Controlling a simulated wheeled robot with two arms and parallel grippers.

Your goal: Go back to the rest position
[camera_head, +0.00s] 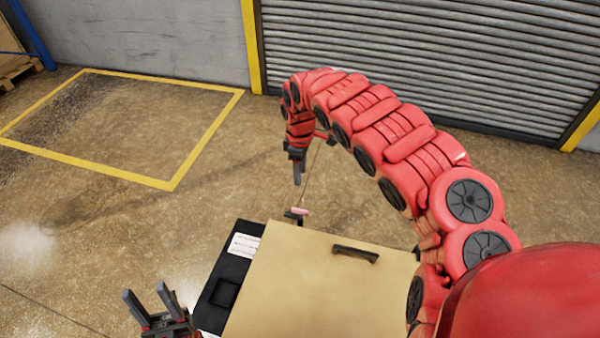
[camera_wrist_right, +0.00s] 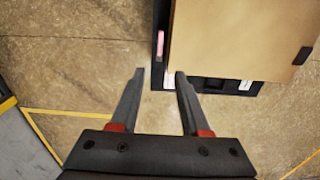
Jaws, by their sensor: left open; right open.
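My right arm arches across the head view, and its gripper (camera_head: 297,165) points down above the floor, beyond the far side of the tan box-like panel (camera_head: 310,285). In the right wrist view the right gripper (camera_wrist_right: 160,75) has its two dark fingers apart with nothing between them. My left gripper (camera_head: 147,298) is at the bottom left of the head view, fingers up, apart and empty. It is left of the black unit beside the tan panel.
The tan panel has a dark handle (camera_head: 355,254) and a small pink part (camera_head: 299,211) at its far corner. A black unit (camera_head: 225,290) with white labels adjoins it. A roller shutter (camera_head: 430,60) closes the back. A yellow-outlined floor area (camera_head: 120,125) at left is empty.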

